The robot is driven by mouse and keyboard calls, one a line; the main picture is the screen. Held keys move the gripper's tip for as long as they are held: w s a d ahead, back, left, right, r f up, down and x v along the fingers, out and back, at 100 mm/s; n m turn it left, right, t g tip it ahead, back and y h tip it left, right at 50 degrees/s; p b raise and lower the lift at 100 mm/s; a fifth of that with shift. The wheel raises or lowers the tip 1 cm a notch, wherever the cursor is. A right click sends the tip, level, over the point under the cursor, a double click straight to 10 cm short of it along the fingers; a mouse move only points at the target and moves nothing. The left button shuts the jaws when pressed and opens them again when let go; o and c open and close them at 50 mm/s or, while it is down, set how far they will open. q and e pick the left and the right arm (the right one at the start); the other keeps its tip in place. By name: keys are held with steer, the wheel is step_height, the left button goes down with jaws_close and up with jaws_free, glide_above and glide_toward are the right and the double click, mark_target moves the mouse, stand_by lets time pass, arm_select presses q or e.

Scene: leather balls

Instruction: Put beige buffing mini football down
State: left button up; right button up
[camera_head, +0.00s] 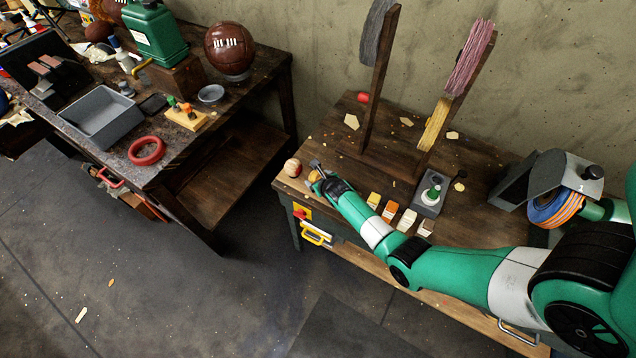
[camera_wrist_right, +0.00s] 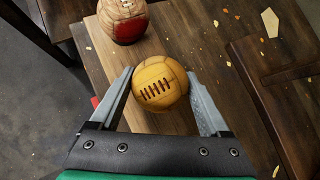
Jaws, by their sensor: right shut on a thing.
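The beige mini football (camera_wrist_right: 160,84), tan-yellow with dark red lacing, sits between the two fingers of my right gripper (camera_wrist_right: 160,95) in the right wrist view. The gripper is shut on it. In the head view the ball (camera_head: 313,177) is a small orange-tan patch at the left edge of the right workbench, mostly hidden by my right gripper (camera_head: 317,172). The picture does not clearly show whether the ball touches the bench top. My left gripper is not in view.
A cream-and-red ball (camera_head: 292,168) lies just left of the held ball, near the bench's left edge. Two upright posts on a wooden base (camera_head: 385,165) stand behind.

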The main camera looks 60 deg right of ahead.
steer(key=shift+r, duration=0.15)
steer(key=shift+f, duration=0.3)
steer(key=o, duration=1.3)
steer(key=shift+r, duration=0.25)
steer(key=p+v, duration=0.6)
steer(key=v, duration=0.6)
steer(key=shift+p, duration=0.4)
steer(key=shift+w+r, duration=0.1)
steer(key=shift+w, duration=0.05)
